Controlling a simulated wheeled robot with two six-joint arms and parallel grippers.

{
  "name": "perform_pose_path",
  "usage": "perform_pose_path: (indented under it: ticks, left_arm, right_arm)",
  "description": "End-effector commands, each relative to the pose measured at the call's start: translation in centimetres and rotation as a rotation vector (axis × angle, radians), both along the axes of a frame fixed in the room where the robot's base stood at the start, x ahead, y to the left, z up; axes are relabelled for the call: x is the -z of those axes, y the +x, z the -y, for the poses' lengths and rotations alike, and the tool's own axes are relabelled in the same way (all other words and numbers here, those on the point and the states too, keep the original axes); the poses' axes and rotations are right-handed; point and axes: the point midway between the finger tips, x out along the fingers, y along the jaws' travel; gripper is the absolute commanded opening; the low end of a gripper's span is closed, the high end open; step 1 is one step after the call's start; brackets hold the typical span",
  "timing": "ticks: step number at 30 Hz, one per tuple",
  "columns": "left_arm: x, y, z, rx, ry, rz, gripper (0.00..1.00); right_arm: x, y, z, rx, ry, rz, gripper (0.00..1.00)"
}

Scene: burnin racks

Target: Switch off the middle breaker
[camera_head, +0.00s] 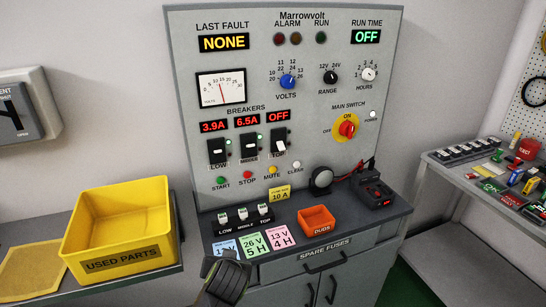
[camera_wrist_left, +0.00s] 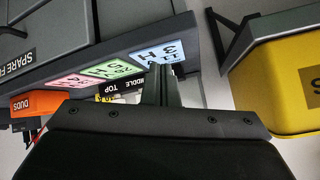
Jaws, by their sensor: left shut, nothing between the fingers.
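The middle breaker (camera_head: 249,146) is a black switch on the grey panel, between the low breaker (camera_head: 217,151) and the top breaker (camera_head: 279,145). The display (camera_head: 247,121) above the middle breaker reads 6.5A; the low one reads 3.9A and the top one OFF. The top breaker's lever looks lower than the other two. My left gripper (camera_head: 226,262) is low in front of the cabinet's ledge, by the blue card, well below the breakers. In the left wrist view its fingers (camera_wrist_left: 162,82) are shut and empty. My right gripper is not in view.
A yellow used-parts bin (camera_head: 117,252) stands left of the panel. The ledge holds three small fuse holders (camera_head: 243,216), coloured cards (camera_head: 254,244), an orange duds tray (camera_head: 317,222) and a black device (camera_head: 372,193). The red main switch (camera_head: 347,129) is on the panel's right.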

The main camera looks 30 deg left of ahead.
Motion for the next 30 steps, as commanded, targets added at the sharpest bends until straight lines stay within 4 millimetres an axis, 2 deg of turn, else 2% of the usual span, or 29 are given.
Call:
perform_pose_path:
  ticks: [1, 5, 11, 15, 19, 24, 30]
  left_arm:
    - [-1.4, 0.9, -0.1, -0.017, 0.008, 0.031, 0.00]
    - [-3.7, 3.1, -0.4, -0.060, 0.031, 0.099, 0.00]
    - [-7.8, 7.6, -0.7, -0.124, 0.073, 0.225, 0.00]
    - [-12.3, 11.5, -0.6, -0.178, 0.112, 0.350, 0.00]
    - [-16.8, 14.6, -0.4, -0.224, 0.145, 0.466, 0.00]
    - [-21.2, 16.9, -0.1, -0.264, 0.174, 0.574, 0.00]
    - [-23.3, 17.9, 0.1, -0.282, 0.187, 0.626, 0.00]
  right_arm:
    - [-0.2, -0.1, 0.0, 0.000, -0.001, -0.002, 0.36]
    - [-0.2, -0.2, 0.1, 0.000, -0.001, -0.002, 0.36]
    - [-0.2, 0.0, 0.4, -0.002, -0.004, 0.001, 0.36]
    - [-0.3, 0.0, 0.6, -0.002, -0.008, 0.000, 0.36]
    - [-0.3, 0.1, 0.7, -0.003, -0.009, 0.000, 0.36]
    - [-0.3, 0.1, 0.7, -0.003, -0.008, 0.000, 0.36]
    - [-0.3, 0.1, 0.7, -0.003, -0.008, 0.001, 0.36]
